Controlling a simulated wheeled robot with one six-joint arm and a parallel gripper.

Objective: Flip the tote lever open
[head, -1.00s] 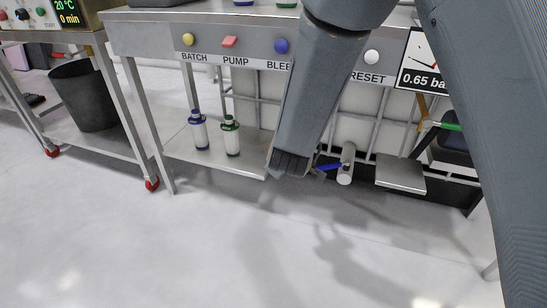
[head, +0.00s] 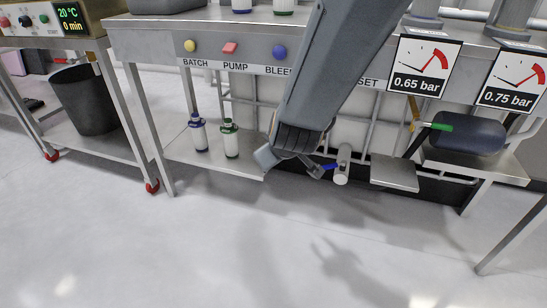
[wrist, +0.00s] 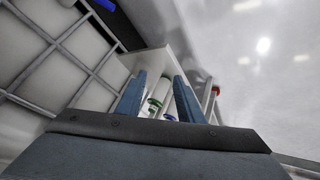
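The tote (head: 350,132) is a white tank in a metal cage behind the bench legs. A pale valve spout (head: 342,165) sticks out low at its front. The blue tote lever (head: 330,166) lies roughly sideways, left of the spout. My gripper hangs just left of the lever in the head view, partly hidden by my arm; I cannot tell whether they touch. In the wrist view, my gripper (wrist: 160,82) has its two blue fingers apart with nothing held between them. A blue piece, probably the lever (wrist: 106,4), shows at the top edge, away from the fingers.
Two bottles (head: 198,132) (head: 230,138) stand on the lower shelf left of my gripper. The floor (head: 240,240) in front is clear.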

